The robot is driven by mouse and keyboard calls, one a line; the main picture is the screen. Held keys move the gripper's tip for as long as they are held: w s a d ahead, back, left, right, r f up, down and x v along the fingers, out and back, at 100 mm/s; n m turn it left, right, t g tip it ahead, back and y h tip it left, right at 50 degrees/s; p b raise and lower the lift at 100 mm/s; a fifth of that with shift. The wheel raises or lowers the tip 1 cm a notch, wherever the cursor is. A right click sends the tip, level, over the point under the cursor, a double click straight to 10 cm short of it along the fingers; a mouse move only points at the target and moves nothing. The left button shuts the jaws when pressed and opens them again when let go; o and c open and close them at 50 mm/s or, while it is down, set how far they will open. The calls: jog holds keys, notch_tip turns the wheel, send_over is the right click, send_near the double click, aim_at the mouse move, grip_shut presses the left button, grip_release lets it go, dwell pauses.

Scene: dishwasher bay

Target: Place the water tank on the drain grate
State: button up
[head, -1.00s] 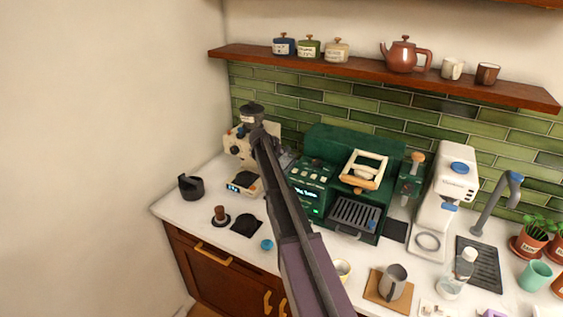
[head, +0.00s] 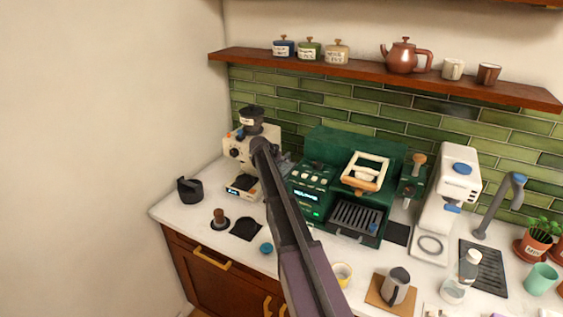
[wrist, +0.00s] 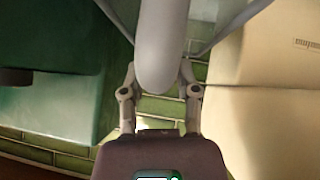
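No water tank can be made out for certain. A grey translucent shape (head: 285,161) shows between the green coffee machine and the cream grinder; I cannot tell what it is. The dark slotted drain grate (head: 488,268) lies on the counter at right, below the tap. My arm hides my gripper in the head view. In the wrist view my gripper (wrist: 160,85) has its finger links on either side of a smooth, rounded grey form (wrist: 160,45), which covers the fingertips. Whether they grip it cannot be told.
The green coffee machine (head: 325,145) and cream grinder (head: 238,150) stand close to my arm's end. A white coffee machine (head: 437,215), a tap (head: 515,190) and a clear bottle (head: 455,290) are near the grate. A wooden shelf (head: 385,77) runs above.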

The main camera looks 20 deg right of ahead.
jog(key=shift+f, duration=0.1)
dwell(0.4)
jog(key=p+v, duration=0.9)
jog(key=v, duration=0.5)
dwell(0.8)
jog(key=s+a+f+n+g+y, duration=0.1)
jog(key=s+a, duration=0.5)
jog(key=s, duration=0.6)
jog(key=s+a+f+n+g+y, duration=0.1)
jog(key=s+a+n+y, duration=0.3)
jog(key=s, duration=0.8)
jog(key=s+a+f+n+g+y, duration=0.2)
jog(key=s+a, duration=0.6)
jog(key=s, duration=0.5)
jog(key=shift+a+f+n+y, duration=0.25)
jog(key=shift+f+n+y, duration=0.45)
jog(key=shift+n, duration=0.5)
jog(key=shift+f, duration=0.1)
